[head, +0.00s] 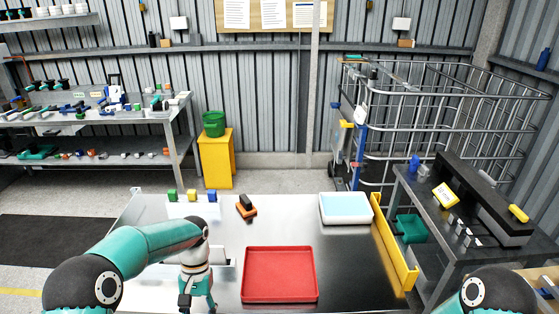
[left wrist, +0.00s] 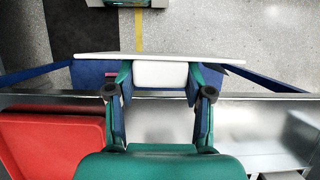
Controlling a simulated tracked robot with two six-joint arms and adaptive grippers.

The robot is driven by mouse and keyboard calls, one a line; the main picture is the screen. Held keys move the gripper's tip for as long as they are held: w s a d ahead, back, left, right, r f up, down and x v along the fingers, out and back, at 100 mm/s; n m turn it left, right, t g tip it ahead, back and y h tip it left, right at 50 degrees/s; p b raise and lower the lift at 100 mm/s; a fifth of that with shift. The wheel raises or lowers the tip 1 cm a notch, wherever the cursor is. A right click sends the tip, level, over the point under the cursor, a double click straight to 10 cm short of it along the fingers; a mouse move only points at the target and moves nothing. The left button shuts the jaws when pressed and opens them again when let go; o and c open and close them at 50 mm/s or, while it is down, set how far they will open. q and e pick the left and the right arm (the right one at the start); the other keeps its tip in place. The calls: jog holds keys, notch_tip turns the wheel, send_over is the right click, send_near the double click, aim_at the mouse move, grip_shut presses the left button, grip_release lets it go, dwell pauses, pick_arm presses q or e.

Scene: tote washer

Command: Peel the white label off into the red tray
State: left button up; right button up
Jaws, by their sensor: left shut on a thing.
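My left gripper (head: 198,303) is low over the table's front, left of the red tray (head: 280,274). In the left wrist view my left gripper (left wrist: 160,103) is shut on a white piece, which looks like the white label (left wrist: 160,74). A thin white edge (left wrist: 150,54) runs across just beyond it. Blue strips (left wrist: 262,82) spread out on both sides behind the fingers; I cannot tell whether the label touches them. The red tray also shows at the left of that view (left wrist: 50,140), apart from the fingers, and looks empty. My right gripper is out of view.
A white box with a light blue top (head: 345,208) stands at the table's back right, beside a yellow rail (head: 394,242). An orange and black tool (head: 246,208) and several small coloured blocks (head: 190,195) are at the back.

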pick_arm(q)
jog(key=shift+w+r+p, duration=0.15)
jog(key=shift+w+p, duration=0.45)
jog(key=shift+w, duration=1.8)
jog(key=shift+w+a, duration=0.1)
